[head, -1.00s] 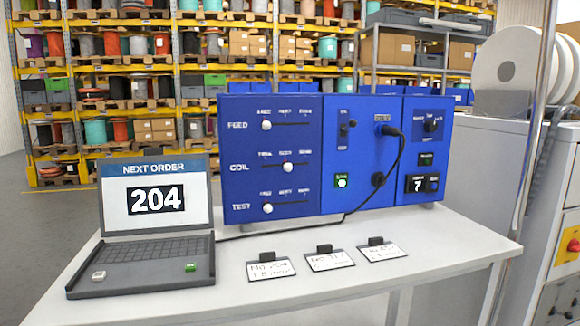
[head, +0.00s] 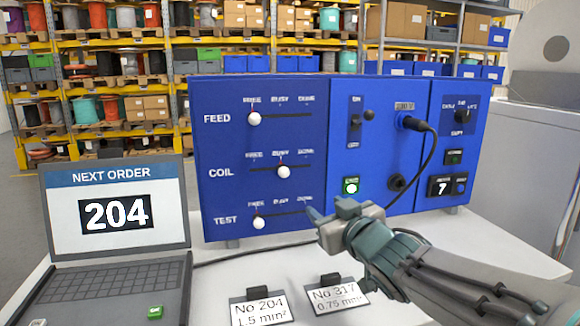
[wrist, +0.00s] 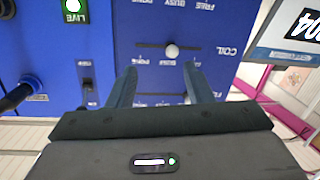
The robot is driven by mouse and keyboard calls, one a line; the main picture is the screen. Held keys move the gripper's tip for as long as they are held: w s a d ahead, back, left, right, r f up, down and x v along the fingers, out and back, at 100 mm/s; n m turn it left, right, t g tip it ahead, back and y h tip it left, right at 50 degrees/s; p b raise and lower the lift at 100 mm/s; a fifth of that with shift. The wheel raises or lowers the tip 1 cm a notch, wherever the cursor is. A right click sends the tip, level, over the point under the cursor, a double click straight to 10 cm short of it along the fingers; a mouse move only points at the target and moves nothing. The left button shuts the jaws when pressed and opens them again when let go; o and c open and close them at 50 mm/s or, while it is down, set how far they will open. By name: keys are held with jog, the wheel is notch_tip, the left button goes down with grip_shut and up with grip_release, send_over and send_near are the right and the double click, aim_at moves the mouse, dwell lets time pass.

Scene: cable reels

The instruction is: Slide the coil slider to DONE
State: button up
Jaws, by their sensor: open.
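The coil slider's white knob (head: 283,171) sits at the middle mark, BUSY, of the COIL row on the blue panel (head: 222,140). DONE is the right-hand mark of that row. The knob also shows in the wrist view (wrist: 171,51), where the panel appears upside down. My gripper (head: 328,210) is in front of the panel, to the lower right of the knob in the head view. In the wrist view my gripper (wrist: 160,69) has its two fingers apart, with the knob beyond and between the tips. The fingers hold nothing.
The FEED knob (head: 255,118) and TEST knob (head: 259,222) both stand near the left end, FREE. A plugged cable (head: 425,150) hangs right of the sliders. A laptop (head: 115,225) showing 204 and label cards (head: 262,307) are on the table.

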aim_at(286, 174)
jog(key=shift+n+y, duration=0.6)
jog(key=shift+y, duration=0.3)
jog(key=x, duration=0.5)
jog(key=r+p+x, duration=0.1)
jog(key=x, duration=0.4)
jog(key=a+r+p+x, duration=0.1)
jog(key=x, duration=0.4)
jog(key=shift+s+a, duration=0.15)
jog(key=shift+a, duration=0.05)
jog(key=shift+c, duration=0.3)
grip_shut()
